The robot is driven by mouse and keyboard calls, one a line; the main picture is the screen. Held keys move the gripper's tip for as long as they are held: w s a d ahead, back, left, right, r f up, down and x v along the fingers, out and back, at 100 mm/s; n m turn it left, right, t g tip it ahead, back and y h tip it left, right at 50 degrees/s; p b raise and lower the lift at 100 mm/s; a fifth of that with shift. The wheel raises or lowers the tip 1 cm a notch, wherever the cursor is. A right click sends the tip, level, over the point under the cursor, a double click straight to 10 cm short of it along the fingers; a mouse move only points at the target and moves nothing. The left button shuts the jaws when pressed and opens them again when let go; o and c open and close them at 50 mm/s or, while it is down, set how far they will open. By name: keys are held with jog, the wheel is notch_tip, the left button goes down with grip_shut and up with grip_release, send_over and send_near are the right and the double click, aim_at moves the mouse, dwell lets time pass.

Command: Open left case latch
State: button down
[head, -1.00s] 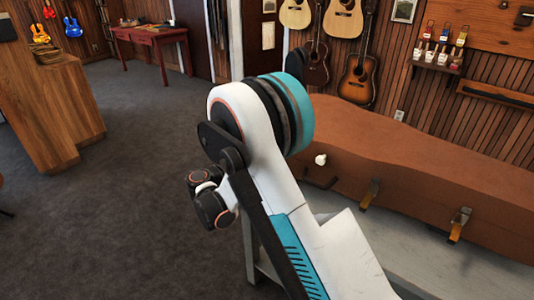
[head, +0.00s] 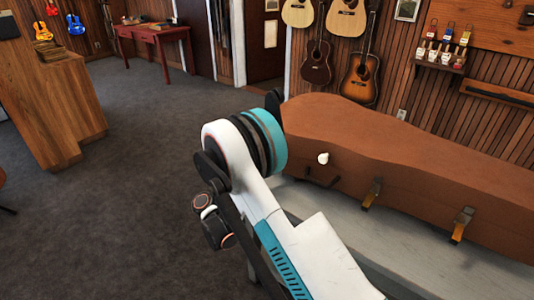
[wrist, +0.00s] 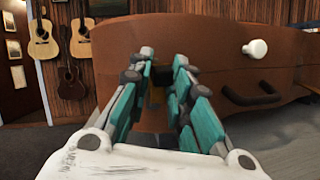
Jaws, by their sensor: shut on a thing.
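The long brown case (head: 400,150) lies shut on a grey bench. Its front also shows in the wrist view (wrist: 210,55). Two brass latches, a middle one (head: 371,194) and a right one (head: 461,225), hang on its front. In the wrist view my gripper (wrist: 162,65) is at the case front, left of the dark handle (wrist: 250,96). Its teal-padded fingers are close around a small brass piece (wrist: 154,97), seemingly the left latch, mostly hidden by the fingers.
A white knob (head: 323,158) sits on the case front above the handle. The grey bench (head: 400,240) runs below the case. Guitars (head: 359,77) hang on the wall behind. A wooden counter (head: 50,100) stands at left; the floor between is clear.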

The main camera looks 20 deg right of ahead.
jog(key=shift+s+a+f+m+h, duration=0.15)
jog(key=shift+f+m+h, duration=0.25)
jog(key=shift+h, duration=0.45)
jog(key=shift+s+f+m+h, duration=0.15)
jog(key=shift+f+m+h, duration=0.25)
jog(key=shift+h, duration=0.4)
jog(key=shift+s+a+f+m+h, duration=0.15)
jog(key=shift+f+m+h, duration=0.2)
jog(key=shift+h, duration=0.5)
jog(key=shift+d, duration=0.1)
jog(key=c, duration=1.8)
grip_release()
jog(key=shift+c, duration=0.2)
jog(key=o, duration=0.3)
jog(key=shift+d, duration=0.2)
jog(key=shift+a, duration=0.25)
jog(key=v, duration=0.7)
jog(key=shift+f, duration=0.2)
